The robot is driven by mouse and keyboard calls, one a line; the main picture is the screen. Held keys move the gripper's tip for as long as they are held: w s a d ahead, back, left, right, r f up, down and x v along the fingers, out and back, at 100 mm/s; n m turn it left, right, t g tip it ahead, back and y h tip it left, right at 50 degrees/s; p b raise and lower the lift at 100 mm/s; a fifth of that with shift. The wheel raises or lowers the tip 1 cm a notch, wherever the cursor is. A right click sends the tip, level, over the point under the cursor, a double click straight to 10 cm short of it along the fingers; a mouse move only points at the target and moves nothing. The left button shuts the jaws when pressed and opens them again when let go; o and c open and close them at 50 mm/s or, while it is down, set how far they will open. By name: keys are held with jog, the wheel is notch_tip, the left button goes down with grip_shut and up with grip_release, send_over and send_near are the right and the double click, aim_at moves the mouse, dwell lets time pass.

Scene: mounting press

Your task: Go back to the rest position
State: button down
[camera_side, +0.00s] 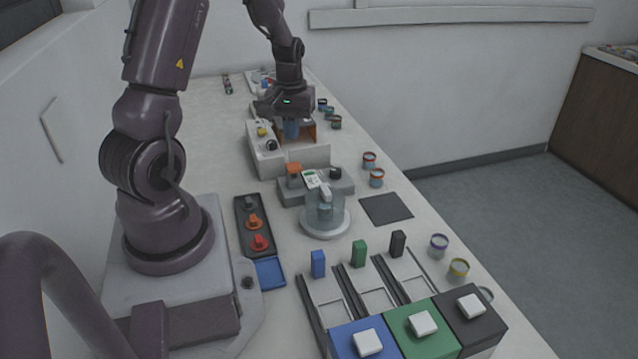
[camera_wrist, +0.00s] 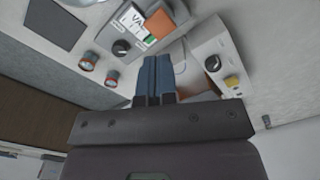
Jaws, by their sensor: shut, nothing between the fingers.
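My gripper (camera_side: 291,130) is at the far part of the bench, pointing down over the white machine (camera_side: 268,160). Its blue fingers are together with nothing between them; the closed fingers (camera_wrist: 155,72) also show in the wrist view. The white machine has a yellow knob (camera_side: 262,132), a black knob (camera_side: 271,145) and an orange inner side. Its bay is partly hidden behind my fingers. In the wrist view the white machine (camera_wrist: 212,60) lies just right of the fingers; I cannot tell whether they touch it.
Several small jars line the right edge, including one (camera_side: 377,178). Blue, green (camera_side: 428,335) and black boxes with rails are in front. A dark mat (camera_side: 386,208) lies flat.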

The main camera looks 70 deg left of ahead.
jog(key=shift+s+d+f, duration=0.1)
jog(key=shift+s+d, duration=0.05)
jog(key=s+d+r+m+t, duration=0.2)
jog(key=d+r+m, duration=0.4)
jog(key=d+r, duration=0.3)
jog(key=s+d+r+m+t, duration=0.3)
jog(key=d+r+m, duration=0.3)
jog(key=d, duration=1.1)
notch_tip(320, 180, up, 5)
jog(key=shift+d+f+t, duration=0.2)
jog(key=shift+t, duration=0.1)
